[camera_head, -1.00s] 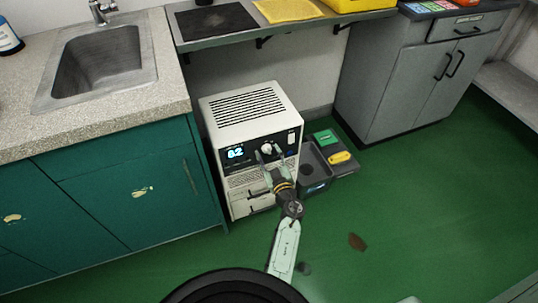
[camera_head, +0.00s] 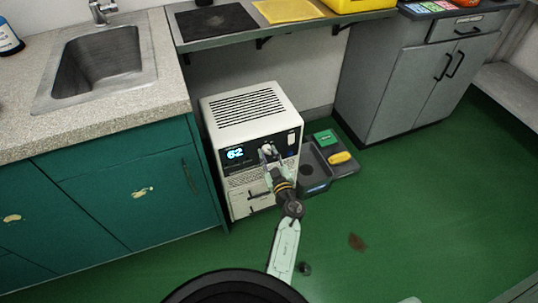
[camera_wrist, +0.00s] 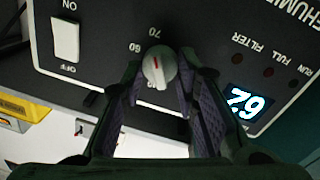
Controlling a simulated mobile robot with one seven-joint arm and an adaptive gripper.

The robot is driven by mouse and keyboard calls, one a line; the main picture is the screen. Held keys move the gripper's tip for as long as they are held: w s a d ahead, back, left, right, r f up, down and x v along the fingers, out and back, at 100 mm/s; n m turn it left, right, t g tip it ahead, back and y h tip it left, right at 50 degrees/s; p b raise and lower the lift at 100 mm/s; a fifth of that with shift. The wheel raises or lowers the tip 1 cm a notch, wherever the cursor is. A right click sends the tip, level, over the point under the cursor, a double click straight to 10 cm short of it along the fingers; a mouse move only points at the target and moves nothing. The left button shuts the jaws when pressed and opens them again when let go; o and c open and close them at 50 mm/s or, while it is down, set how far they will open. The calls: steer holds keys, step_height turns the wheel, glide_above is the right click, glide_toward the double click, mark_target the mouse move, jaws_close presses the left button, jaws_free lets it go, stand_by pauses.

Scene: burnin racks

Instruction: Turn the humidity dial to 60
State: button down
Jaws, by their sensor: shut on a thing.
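The humidity dial (camera_wrist: 158,68) is a small pale round knob with a red mark, on the black front panel of the white dehumidifier (camera_head: 252,107). The printed 60 and 70 show beside it in the wrist view, which sees the panel upside down. The red mark points roughly toward the 70 side. The fingers hide part of the dial in the head view.
A white power switch (camera_wrist: 66,38) sits on the same panel. The teal cabinet (camera_head: 130,195) is close on the left. Green floor is open at right.

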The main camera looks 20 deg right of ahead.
stand_by(0.3)
steer(key=n, duration=0.5)
steer(key=shift+a+f, duration=0.1)
steer(key=shift+f, duration=0.05)
steer(key=n+b, duration=0.1)
steer(key=n, duration=0.3)
steer(key=shift+n+t, duration=0.3)
steer(key=shift+n, duration=0.1)
stand_by(0.3)
steer(key=c, duration=1.2)
jaws_free()
steer(key=shift+c, duration=0.2)
